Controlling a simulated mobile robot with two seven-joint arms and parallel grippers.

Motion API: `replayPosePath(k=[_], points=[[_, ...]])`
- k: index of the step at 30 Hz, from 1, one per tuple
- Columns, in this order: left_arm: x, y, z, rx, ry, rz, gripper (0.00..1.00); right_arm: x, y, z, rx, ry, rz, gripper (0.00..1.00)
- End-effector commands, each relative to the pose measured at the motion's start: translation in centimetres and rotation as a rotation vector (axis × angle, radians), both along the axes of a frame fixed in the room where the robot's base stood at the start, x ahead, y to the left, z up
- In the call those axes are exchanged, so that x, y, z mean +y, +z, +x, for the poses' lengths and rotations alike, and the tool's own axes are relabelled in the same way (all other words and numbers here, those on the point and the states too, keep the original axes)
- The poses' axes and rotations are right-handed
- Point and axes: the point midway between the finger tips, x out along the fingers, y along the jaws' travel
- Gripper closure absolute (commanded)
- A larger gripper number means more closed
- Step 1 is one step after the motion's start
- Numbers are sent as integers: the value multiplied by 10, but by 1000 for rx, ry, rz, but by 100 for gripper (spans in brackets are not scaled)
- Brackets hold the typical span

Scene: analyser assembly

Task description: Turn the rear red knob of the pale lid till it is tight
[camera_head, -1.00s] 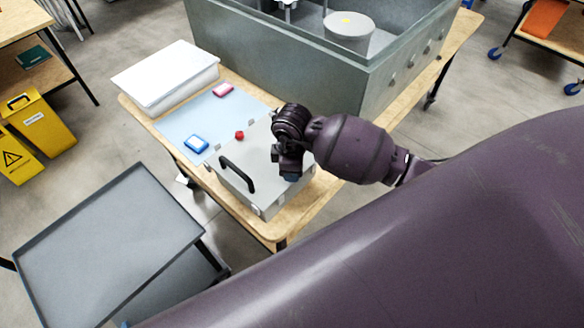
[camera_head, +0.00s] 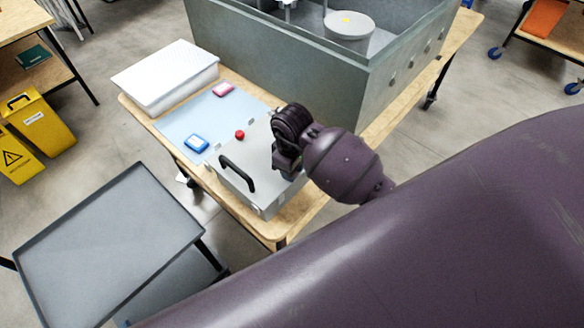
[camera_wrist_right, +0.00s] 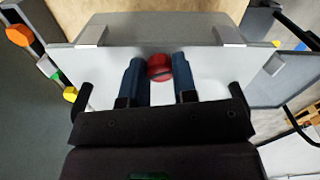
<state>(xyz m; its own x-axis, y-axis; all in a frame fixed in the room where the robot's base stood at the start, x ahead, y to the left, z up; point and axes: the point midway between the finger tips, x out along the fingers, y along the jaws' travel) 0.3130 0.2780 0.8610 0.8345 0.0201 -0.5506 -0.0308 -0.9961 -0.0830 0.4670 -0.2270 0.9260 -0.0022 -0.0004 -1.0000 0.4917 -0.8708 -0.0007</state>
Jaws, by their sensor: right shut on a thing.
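The pale lid (camera_head: 232,171) with a black handle (camera_head: 237,174) lies on the wooden table. One red knob (camera_head: 239,134) stands uncovered near the lid's far left corner. My right gripper (camera_head: 289,172) comes down over the right part of the lid and hides what is under it in the head view. In the right wrist view my blue-grey fingers (camera_wrist_right: 158,72) are shut on a red knob (camera_wrist_right: 159,68) with a dark line across it. The pale lid surface (camera_wrist_right: 205,72) spreads around it. My left gripper is not in view.
A blue mat (camera_head: 180,122) carries a blue-white box (camera_head: 196,144) and a pink box (camera_head: 223,89). A white ribbed block (camera_head: 165,75) stands at the table's left. A large grey housing (camera_head: 300,60) stands behind the lid. An empty grey tray (camera_head: 105,245) is at lower left.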

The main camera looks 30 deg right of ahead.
Motion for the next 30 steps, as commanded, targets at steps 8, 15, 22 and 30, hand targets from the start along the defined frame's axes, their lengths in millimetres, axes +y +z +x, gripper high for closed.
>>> replayPosePath(k=[8,15,22,30], points=[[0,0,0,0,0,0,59,0,5,4,-15,0,2,97],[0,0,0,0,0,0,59,0,3,2,-9,1,0,47],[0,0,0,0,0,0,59,0,1,1,-5,1,1,47],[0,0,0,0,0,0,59,-8,8,7,-4,2,0,47]])
